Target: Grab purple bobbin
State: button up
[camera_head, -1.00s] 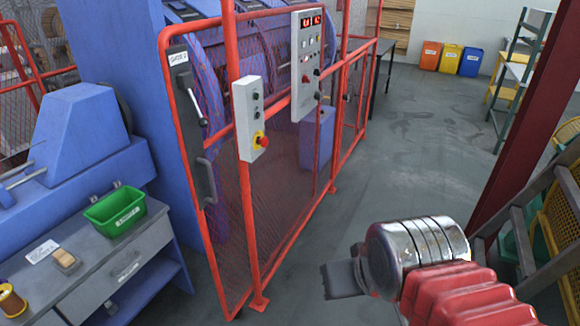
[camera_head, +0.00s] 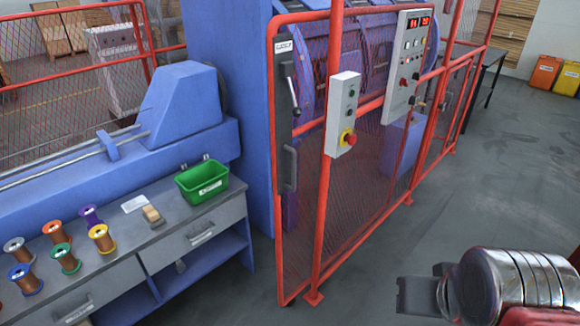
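The purple bobbin (camera_head: 91,216) stands upright on the grey workbench at the left. It is in the back row, to the right of the orange bobbin (camera_head: 55,232) and behind the yellow bobbin (camera_head: 102,238). My gripper (camera_head: 418,296) is at the lower right, over the floor and far from the bench. I see its dark finger part from the side, and I cannot tell whether it is open or shut. No object shows in it.
Green (camera_head: 66,258), blue (camera_head: 25,279) and white (camera_head: 18,250) bobbins stand close by. A green bin (camera_head: 202,182) and a wooden block (camera_head: 152,214) are on the bench (camera_head: 190,221). A red mesh fence (camera_head: 330,215) stands between the bench and my gripper. Floor at right is clear.

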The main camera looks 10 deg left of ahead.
aim_at(87, 211)
jog(key=u, duration=1.95)
jog(key=k, duration=0.6)
jog(key=z, duration=0.15)
jog(key=i, duration=0.65)
jog(key=z, duration=0.15)
